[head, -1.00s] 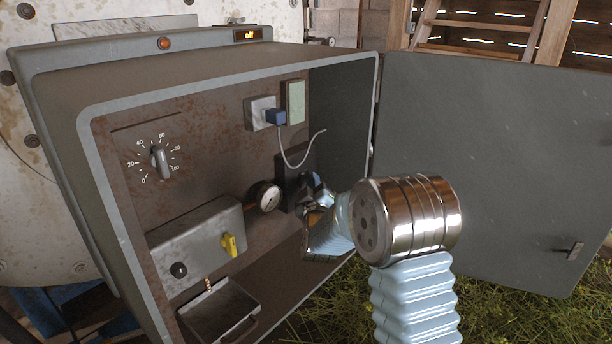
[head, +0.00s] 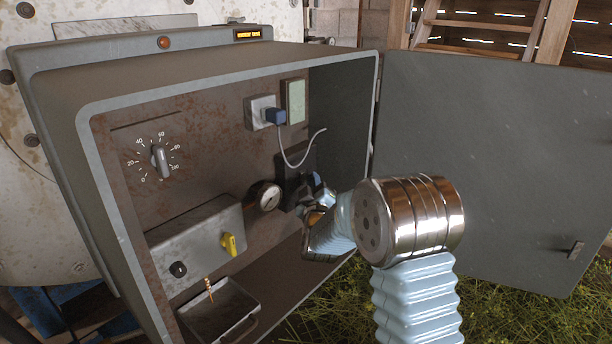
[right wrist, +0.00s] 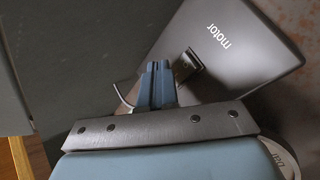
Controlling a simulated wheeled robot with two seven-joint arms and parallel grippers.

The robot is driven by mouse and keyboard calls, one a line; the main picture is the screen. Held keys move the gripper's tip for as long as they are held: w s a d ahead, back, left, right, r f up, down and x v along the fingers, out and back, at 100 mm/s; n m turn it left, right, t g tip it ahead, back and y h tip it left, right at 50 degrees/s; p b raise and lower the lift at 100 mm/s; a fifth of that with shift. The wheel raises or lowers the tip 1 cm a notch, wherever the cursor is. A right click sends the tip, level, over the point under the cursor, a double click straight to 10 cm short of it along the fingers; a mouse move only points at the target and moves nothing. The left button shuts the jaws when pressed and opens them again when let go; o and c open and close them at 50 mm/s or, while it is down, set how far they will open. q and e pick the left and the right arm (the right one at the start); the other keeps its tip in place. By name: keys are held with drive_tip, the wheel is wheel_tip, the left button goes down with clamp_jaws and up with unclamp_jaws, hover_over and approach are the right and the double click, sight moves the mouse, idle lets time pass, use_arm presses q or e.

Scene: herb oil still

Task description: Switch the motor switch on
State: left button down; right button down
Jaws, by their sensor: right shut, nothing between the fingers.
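The motor switch is a dark box (head: 287,182) on the back panel inside the open grey cabinet. In the right wrist view its dark plate (right wrist: 245,60) reads "motor", and a small black lever (right wrist: 187,65) stands out from it. My right gripper (right wrist: 157,82) is shut and empty, its blue fingertips close beside the lever. I cannot tell whether they touch it. In the head view the right gripper (head: 308,192) is in front of the box and partly hides it, so the lever's position is unclear there. My left gripper is not in view.
The cabinet's door (head: 480,170) is open to the right. A dial (head: 160,161), a gauge (head: 264,197), a yellow knob (head: 229,244) and a tray (head: 222,310) are inside.

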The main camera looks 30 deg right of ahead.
drive_tip(key=shift+s+d, duration=0.15)
drive_tip(key=shift+s, duration=0.25)
drive_tip(key=shift+f, duration=0.1)
drive_tip(key=s, duration=0.1)
drive_tip(key=s+d, duration=0.1)
drive_tip(key=s, duration=0.1)
drive_tip(key=s+d+b, duration=0.1)
drive_tip(key=shift+s+f, duration=0.25)
drive_tip(key=shift+s, duration=0.05)
idle(0.4)
